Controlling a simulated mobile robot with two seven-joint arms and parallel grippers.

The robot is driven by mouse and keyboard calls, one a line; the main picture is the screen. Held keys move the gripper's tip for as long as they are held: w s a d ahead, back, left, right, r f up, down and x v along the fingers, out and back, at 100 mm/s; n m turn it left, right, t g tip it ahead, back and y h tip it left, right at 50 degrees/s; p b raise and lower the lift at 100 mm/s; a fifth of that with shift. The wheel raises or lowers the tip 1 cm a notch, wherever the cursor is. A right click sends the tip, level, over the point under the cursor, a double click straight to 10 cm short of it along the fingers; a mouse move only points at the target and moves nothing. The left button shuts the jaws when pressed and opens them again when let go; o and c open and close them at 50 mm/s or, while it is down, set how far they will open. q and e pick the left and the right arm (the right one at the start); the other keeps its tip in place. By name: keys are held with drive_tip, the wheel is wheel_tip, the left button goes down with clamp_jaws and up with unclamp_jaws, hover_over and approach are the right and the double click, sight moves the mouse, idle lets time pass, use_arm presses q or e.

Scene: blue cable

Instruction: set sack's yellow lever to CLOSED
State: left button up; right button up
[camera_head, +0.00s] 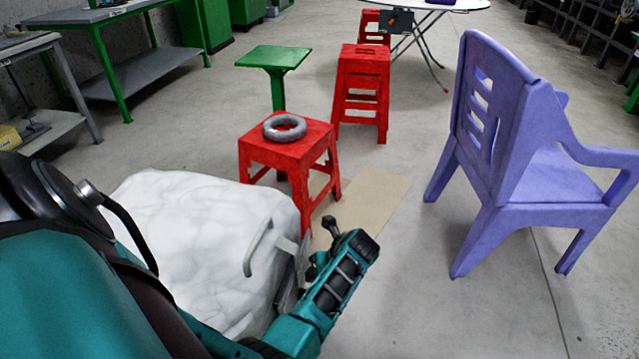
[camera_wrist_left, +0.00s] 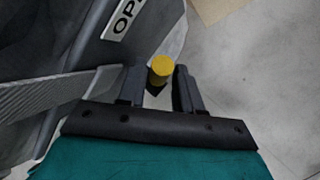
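The white, lumpy sack (camera_head: 190,235) stands at the lower left of the head view, with a grey bar handle (camera_head: 258,247) on its right side. My left arm reaches along its right side; the fingers are not clear there. In the left wrist view, the round yellow end of the lever (camera_wrist_left: 161,68) sits between the two fingers of my left gripper (camera_wrist_left: 160,80). The fingers are apart, with a narrow gap visible beside the yellow end. A white label (camera_wrist_left: 125,15) on a dark grey panel reads "OP", the rest cut off. My right gripper is not in view.
A red stool (camera_head: 280,155) with a grey ring (camera_head: 284,127) stands just behind the sack. Another red stool (camera_head: 362,85) and a green stool (camera_head: 273,57) are farther back. A purple chair (camera_head: 510,150) stands at right.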

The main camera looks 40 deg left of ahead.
use_arm(q)
drive_tip(key=shift+f, duration=0.1)
clamp_jaws()
idle(0.3)
